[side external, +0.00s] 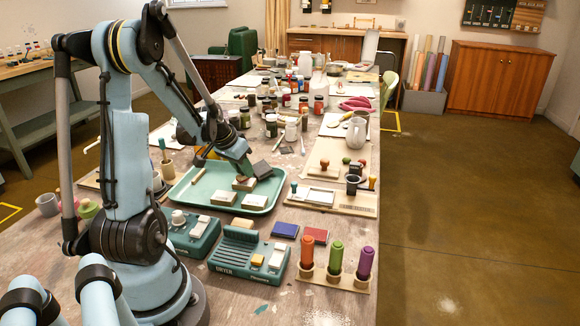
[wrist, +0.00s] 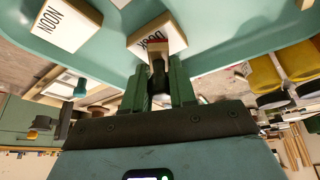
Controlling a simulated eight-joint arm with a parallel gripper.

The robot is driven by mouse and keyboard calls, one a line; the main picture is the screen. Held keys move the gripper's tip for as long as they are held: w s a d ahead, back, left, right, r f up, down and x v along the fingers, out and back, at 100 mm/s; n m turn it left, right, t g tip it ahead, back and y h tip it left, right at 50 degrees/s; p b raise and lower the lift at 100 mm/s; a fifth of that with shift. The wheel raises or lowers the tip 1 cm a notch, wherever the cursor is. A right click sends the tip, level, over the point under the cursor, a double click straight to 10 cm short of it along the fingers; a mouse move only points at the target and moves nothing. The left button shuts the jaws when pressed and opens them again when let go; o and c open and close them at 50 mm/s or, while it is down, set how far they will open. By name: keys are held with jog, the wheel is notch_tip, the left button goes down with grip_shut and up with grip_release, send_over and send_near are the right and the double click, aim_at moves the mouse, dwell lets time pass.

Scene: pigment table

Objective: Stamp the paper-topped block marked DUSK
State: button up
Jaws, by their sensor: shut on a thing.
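My gripper (side external: 240,160) points down over the green tray and is shut on a dark handle-like thing (wrist: 158,78), which I take for a stamp. It also shows between the green fingers (wrist: 158,92) in the wrist view. The DUSK block (wrist: 175,37), pale wood with a white labelled face, lies just beyond the dark thing, which partly covers its lettering. I cannot tell if they touch. The NOON block (wrist: 70,22) lies apart at the upper left. In the side view, several blocks lie in the tray, their labels too small to read.
The green tray (side external: 181,197) has a low rim. A dark tilted block (side external: 262,169) shows by my gripper. Jars (side external: 271,126) crowd the table behind.

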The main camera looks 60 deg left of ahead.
jog(key=shift+r, duration=3.1)
jog(key=w+d+r+m+h, duration=0.1)
jog(key=w+d+r, duration=0.15)
jog(key=d, duration=0.55)
jog(key=w+d+r+m, duration=0.15)
jog(key=w+d, duration=0.25)
jog(key=d, duration=0.4)
jog(key=s+d+r+m, duration=0.1)
jog(key=d+r, duration=0.1)
jog(key=d, duration=0.6)
jog(key=s+d+r+m+h, duration=0.1)
jog(key=d+r, duration=0.1)
jog(key=d, duration=0.5)
jog(key=shift+d, duration=0.4)
